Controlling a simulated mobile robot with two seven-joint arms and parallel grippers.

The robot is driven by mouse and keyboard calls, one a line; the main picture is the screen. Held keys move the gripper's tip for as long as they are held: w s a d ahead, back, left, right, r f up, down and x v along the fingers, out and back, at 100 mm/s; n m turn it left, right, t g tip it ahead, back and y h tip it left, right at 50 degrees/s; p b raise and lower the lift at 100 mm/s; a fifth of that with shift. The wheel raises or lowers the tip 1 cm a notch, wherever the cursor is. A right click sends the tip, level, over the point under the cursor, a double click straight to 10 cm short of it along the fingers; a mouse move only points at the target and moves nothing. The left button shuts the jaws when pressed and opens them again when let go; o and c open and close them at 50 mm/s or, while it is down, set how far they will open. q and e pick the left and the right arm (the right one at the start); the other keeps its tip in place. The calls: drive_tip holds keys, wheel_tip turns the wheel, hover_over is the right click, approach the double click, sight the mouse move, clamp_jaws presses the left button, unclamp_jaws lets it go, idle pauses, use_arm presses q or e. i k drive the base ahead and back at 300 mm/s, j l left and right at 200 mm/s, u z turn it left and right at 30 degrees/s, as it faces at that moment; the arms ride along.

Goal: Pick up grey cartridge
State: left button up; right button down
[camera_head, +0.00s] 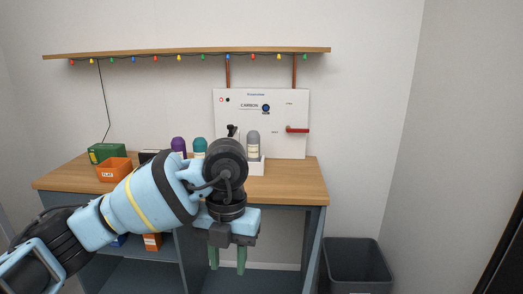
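The grey cartridge (253,145) stands upright in front of the white panel, in a white holder (257,167) on the wooden counter. My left arm comes in from the left and hides part of the holder. My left gripper (227,261) points down with its green fingers apart and nothing between them. It is in front of the counter, lower in the picture than the cartridge and apart from it. My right gripper is not in view.
A purple cartridge (178,145) and a teal cartridge (200,146) stand left of the grey one, partly hidden. A green box (106,152) and an orange box (113,171) sit on the counter (295,185) at left. A dark bin (356,268) stands at right.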

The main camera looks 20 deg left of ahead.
sight(253, 138)
drive_tip(key=i+j+z, duration=0.2)
drive_tip(key=j, duration=0.3)
drive_tip(key=j+z, duration=0.2)
drive_tip(key=j, duration=0.3)
drive_tip(key=i+j+z, duration=0.2)
drive_tip(key=j, duration=0.35)
drive_tip(key=i+j+z, duration=0.1)
drive_tip(key=j, duration=0.3)
drive_tip(key=j+z, duration=0.1)
drive_tip(key=j, duration=0.3)
drive_tip(key=i, duration=0.05)
